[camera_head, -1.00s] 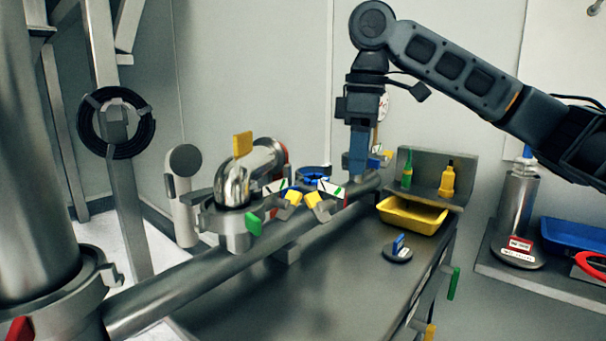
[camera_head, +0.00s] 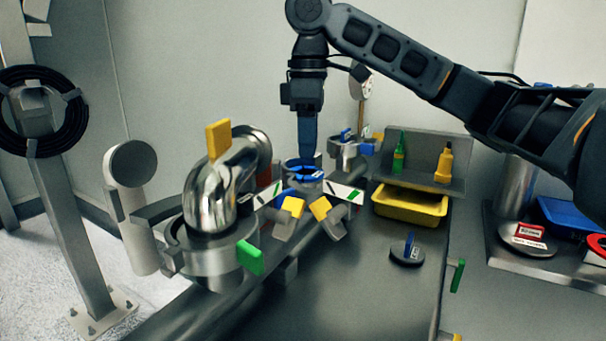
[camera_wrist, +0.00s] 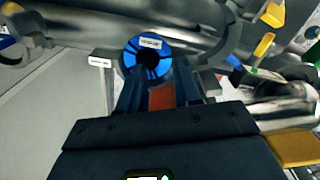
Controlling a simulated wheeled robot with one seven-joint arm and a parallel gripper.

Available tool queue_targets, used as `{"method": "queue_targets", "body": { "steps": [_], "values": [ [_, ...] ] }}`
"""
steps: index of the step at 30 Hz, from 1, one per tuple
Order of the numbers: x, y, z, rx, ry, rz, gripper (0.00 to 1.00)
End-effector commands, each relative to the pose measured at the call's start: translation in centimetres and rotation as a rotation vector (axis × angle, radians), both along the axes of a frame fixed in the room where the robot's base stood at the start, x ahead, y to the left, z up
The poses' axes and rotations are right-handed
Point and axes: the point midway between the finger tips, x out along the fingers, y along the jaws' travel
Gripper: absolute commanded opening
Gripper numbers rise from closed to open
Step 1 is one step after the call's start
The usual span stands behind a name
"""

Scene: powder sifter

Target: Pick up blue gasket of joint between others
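The blue gasket (camera_head: 303,174) sits in the top of a grey pipe joint, among joint parts with yellow and green handles. In the wrist view the gasket (camera_wrist: 133,66) is a blue ring with a dark centre and a small white label. My gripper (camera_head: 306,154) points straight down just above it in the head view. In the wrist view my gripper (camera_wrist: 158,82) has its two fingers apart, with a gap between them, close to the ring's near edge. Whether a finger touches the ring cannot be told.
A shiny steel elbow pipe (camera_head: 212,192) with a yellow tab (camera_head: 218,140) stands left of the joint. A yellow tray (camera_head: 410,203), green bottle (camera_head: 398,158) and yellow bottle (camera_head: 444,165) are to the right. A dark disc with a blue handle (camera_head: 408,244) lies on the bench.

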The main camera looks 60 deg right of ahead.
Motion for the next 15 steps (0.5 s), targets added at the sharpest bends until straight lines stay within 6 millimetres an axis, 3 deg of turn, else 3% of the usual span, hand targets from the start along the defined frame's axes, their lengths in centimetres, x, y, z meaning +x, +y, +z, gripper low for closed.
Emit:
{"method": "queue_targets", "body": {
  "steps": [9,15],
  "values": [
    [0.5,0.5,-4.3,0.001,-0.001,0.0,0.33],
    [0.5,0.5,-4.8,0.0,-0.001,0.001,0.33]
  ]
}}
